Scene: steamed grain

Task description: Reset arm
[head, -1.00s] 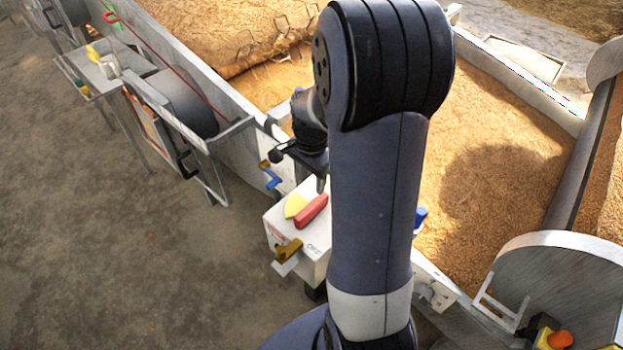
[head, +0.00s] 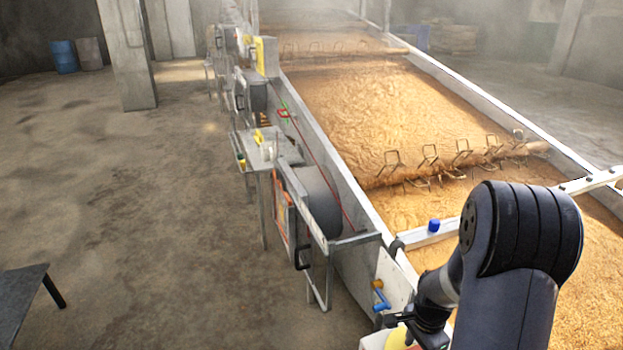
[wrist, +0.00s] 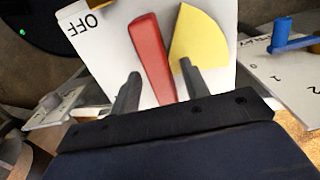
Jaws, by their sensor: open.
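My arm stands at the lower right of the head view, bent at its elbow. In the wrist view my gripper (wrist: 160,88) is open, its two fingers apart with nothing between them that I can see gripped. It is over a white box (wrist: 112,48) marked OFF. I cannot tell whether the fingers touch the box. In the head view only a bit of the box's yellow wedge (head: 397,338) shows at the bottom edge; the rest is cut off or behind my arm.
A blue lever (wrist: 285,38) is at the right in the wrist view. A long trough of grain (head: 370,105) runs away from me, with a spiked roller (head: 455,165) across it. A small side table (head: 262,152) stands left of the trough. Open floor (head: 150,220) lies left.

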